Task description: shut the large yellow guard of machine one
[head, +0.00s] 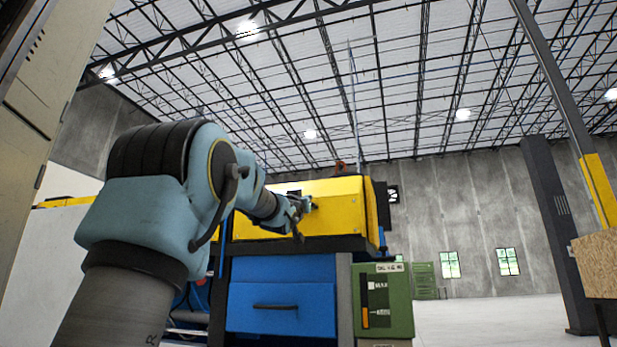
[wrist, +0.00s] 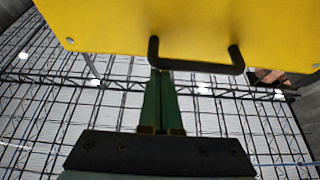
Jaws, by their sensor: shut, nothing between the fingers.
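The large yellow guard (head: 340,205) sits on top of the blue machine, above a dark ledge in the head view. Its yellow panel (wrist: 200,25) fills the top of the wrist view. A black bar handle (wrist: 200,67) is fixed along the panel's lower edge. My gripper (wrist: 161,72) is shut and empty. Its green fingertips are at the left part of the handle, overlapping it in the picture; I cannot tell whether they touch. In the head view my gripper (head: 302,215) is in front of the guard's face. How far the guard is shut is unclear.
Below the guard is a blue front panel (head: 280,294) with a dark handle. A green control cabinet (head: 385,300) stands right of it. A dark post (head: 557,230) and a wooden board (head: 597,262) are further right. Open floor (head: 480,322) lies between.

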